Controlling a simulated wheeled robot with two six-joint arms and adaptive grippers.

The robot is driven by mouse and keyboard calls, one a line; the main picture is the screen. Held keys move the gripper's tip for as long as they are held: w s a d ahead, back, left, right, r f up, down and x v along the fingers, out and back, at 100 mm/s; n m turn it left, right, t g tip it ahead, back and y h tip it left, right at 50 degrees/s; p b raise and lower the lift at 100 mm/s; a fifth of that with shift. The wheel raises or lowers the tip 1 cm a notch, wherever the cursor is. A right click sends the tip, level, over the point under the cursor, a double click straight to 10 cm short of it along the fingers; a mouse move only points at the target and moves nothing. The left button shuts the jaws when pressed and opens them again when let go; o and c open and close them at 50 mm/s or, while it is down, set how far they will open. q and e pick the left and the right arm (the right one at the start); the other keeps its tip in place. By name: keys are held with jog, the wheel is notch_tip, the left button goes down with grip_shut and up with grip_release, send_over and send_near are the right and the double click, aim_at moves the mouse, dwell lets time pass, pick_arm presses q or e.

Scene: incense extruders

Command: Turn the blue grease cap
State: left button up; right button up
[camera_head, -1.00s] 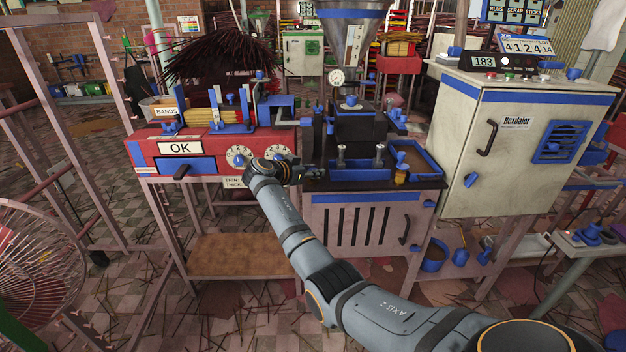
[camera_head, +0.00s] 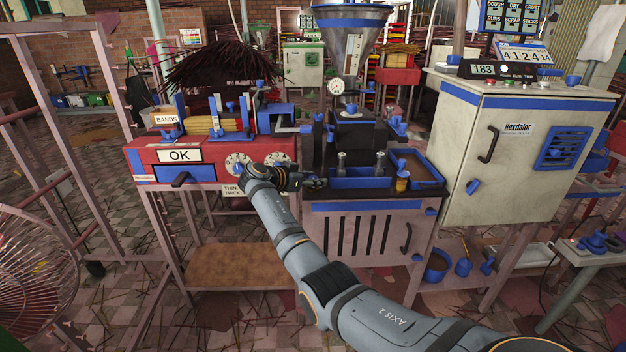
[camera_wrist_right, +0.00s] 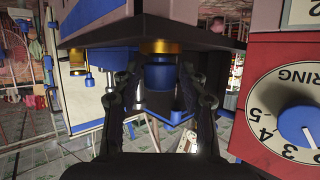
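In the right wrist view, which looks upside down, the blue grease cap (camera_wrist_right: 159,77) is a short blue cylinder on a brass collar (camera_wrist_right: 160,47) at the dark extruder body. My right gripper (camera_wrist_right: 160,92) is open, with one dark finger on each side of the cap and a visible gap on both sides. I cannot tell how deep the cap sits between the fingertips. In the head view my right gripper (camera_head: 308,182) is at the left front edge of the extruder top (camera_head: 352,192), and the cap cannot be made out there. My left gripper is not in view.
The red machine with dials (camera_head: 170,157) stands close to the left of my right gripper; its dial (camera_wrist_right: 290,115) is near in the wrist view. Blue trays (camera_head: 363,183) and metal posts are on the extruder top. A cream cabinet (camera_head: 517,160) stands right.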

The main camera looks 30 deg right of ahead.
jog(key=shift+a, duration=0.1)
jog(key=v, duration=1.2)
